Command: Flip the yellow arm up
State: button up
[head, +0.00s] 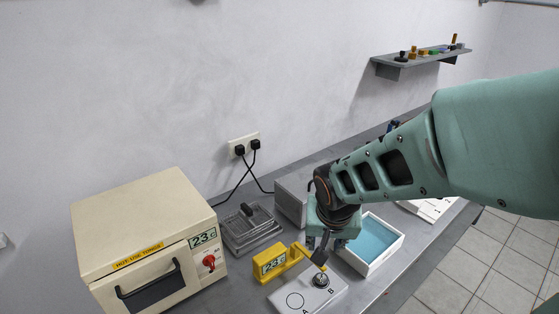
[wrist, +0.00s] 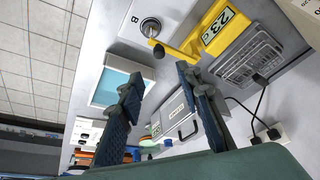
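A yellow device (head: 270,263) with a "23" display stands on the bench, left of my gripper in the head view; it also shows at the top of the wrist view (wrist: 222,30). Its yellow arm (wrist: 176,50) reaches out sideways toward a metal knob marked B (wrist: 150,27). In the head view the yellow arm (head: 301,249) is partly hidden by my gripper (head: 324,247). In the wrist view my gripper (wrist: 158,76) is open, its two dark fingers apart and nothing between them. The yellow arm lies beyond the fingertips, and I see no contact.
A white panel (head: 283,300) with circle A and the knob lies in front. A blue-lined white tray (head: 396,243) is to the right. A cream oven (head: 145,225) and wire rack (head: 250,229) are left. Black cords (head: 247,175) hang from the wall outlet.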

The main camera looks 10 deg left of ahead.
jog(key=shift+b+x, duration=4.65)
jog(key=shift+x, duration=0.8)
jog(key=shift+s, duration=0.15)
grip_shut()
